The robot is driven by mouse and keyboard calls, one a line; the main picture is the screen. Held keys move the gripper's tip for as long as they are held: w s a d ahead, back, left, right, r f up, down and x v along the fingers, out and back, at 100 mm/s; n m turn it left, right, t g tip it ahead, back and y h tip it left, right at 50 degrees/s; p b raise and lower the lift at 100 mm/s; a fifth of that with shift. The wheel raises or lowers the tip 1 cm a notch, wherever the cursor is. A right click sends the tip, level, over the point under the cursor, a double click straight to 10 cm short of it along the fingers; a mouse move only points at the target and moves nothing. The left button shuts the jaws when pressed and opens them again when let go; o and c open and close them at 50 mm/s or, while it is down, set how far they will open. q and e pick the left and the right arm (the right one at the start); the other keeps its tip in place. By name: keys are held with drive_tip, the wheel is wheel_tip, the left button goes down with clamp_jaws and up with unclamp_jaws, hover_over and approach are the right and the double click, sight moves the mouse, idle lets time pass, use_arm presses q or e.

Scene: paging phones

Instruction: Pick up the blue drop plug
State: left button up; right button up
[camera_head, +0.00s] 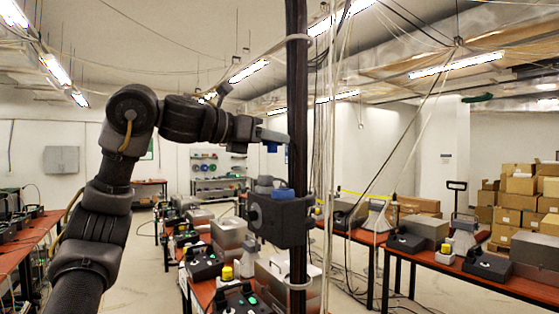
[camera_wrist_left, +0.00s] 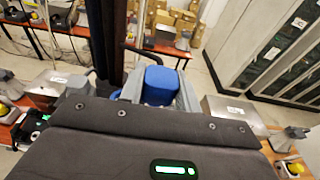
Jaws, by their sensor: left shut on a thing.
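The blue drop plug (camera_wrist_left: 160,84) is a rounded blue piece held between the two grey fingers in the left wrist view. In the head view it shows as a small blue patch (camera_head: 271,148) at the gripper. My left gripper (camera_head: 275,137) is shut on it, raised in the air just left of the dark vertical pole, and above a grey box on that pole. The plug's lower part is hidden by the gripper. My right gripper is in neither view.
The dark pole (camera_head: 297,110) with hanging cables stands close to my left gripper. A grey box with a blue part (camera_head: 283,193) is mounted on it. Red-topped tables (camera_head: 461,276) with phones and metal boxes stand below and right. Cardboard boxes (camera_head: 520,186) are stacked far right.

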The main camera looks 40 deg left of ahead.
use_arm(q)
drive_tip(key=shift+s+d+r+b, duration=0.1)
drive_tip(key=shift+s+d+r, duration=0.25)
drive_tip(key=shift+s, duration=0.45)
drive_tip(key=shift+s+d+r+b, duration=0.1)
drive_tip(key=shift+s+d+r, duration=0.25)
drive_tip(key=shift+s, duration=0.5)
drive_tip(key=shift+s+d+r+b, duration=0.1)
drive_tip(key=shift+s+d+r, duration=0.25)
drive_tip(key=shift+s, duration=0.45)
